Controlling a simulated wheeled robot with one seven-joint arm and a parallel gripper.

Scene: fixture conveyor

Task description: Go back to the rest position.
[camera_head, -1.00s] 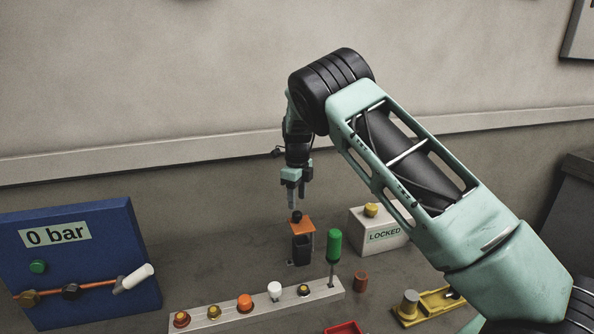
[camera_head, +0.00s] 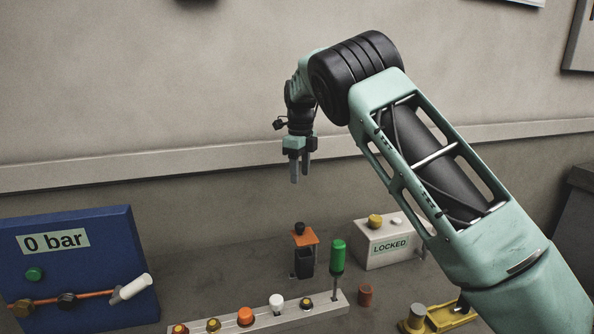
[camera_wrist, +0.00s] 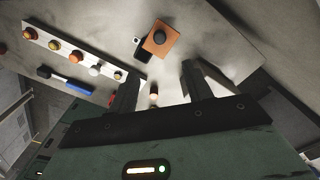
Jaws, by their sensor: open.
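My gripper (camera_head: 299,171) hangs fingers down in front of the wall, well above the table, with nothing between its fingers. In the wrist view its two fingers (camera_wrist: 158,92) stand apart. Below it in the head view is an orange-topped dark fixture (camera_head: 304,239) with a black knob; it also shows in the wrist view (camera_wrist: 155,48). The gripper and the fixture are clearly apart.
A blue panel (camera_head: 110,238) reading "0 bar" stands at left. A white strip (camera_head: 265,320) carries several coloured knobs. A green-handled tool (camera_head: 337,254), a box marked "LOCKED" (camera_head: 375,258) and a yellow fixture (camera_head: 445,317) stand rightward. The air around the gripper is clear.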

